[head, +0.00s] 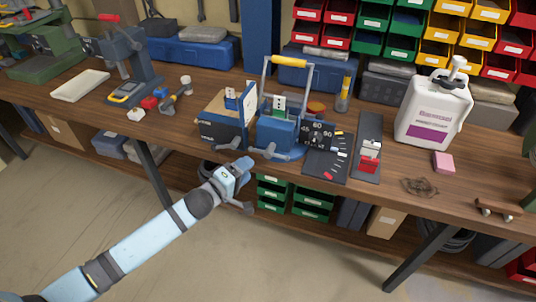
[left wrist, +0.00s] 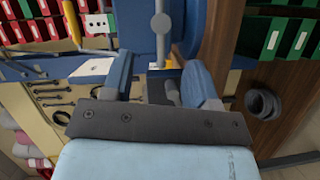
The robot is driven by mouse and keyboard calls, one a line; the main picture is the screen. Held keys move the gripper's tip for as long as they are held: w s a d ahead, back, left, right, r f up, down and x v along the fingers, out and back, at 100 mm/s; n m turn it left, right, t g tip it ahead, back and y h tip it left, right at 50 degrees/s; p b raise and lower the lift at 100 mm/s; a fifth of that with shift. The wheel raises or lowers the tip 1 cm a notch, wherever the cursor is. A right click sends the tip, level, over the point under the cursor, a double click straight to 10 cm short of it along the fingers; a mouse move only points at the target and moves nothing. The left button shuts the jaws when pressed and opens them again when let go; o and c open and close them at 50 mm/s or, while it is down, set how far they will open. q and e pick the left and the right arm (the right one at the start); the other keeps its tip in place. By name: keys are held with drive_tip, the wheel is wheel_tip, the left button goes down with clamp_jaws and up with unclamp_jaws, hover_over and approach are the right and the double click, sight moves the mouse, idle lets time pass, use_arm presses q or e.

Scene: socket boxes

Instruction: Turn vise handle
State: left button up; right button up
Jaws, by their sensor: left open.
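A blue vise (head: 277,135) sits at the front edge of the wooden bench, with a grey bar handle (head: 266,152) low on its front. In the left wrist view, a grey rod with a round knob (left wrist: 160,22) stands against a blue body beyond my fingers; it looks like the handle. My left gripper (head: 250,185) is open and empty, just below and in front of the bench edge, left of and below the handle. In the left wrist view its two blue fingers (left wrist: 160,82) stand apart, with no hold on the rod. My right gripper is not in view.
A black-and-wood box (head: 218,130) stands left of the vise. A white pump bottle (head: 432,110) is farther right. Green bins (head: 290,205) sit below the bench.

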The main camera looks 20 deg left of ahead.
sight(266, 155)
use_arm(q)
drive_tip(key=x, duration=1)
drive_tip(key=shift+w+d+f, duration=0.1)
drive_tip(key=c, duration=0.9)
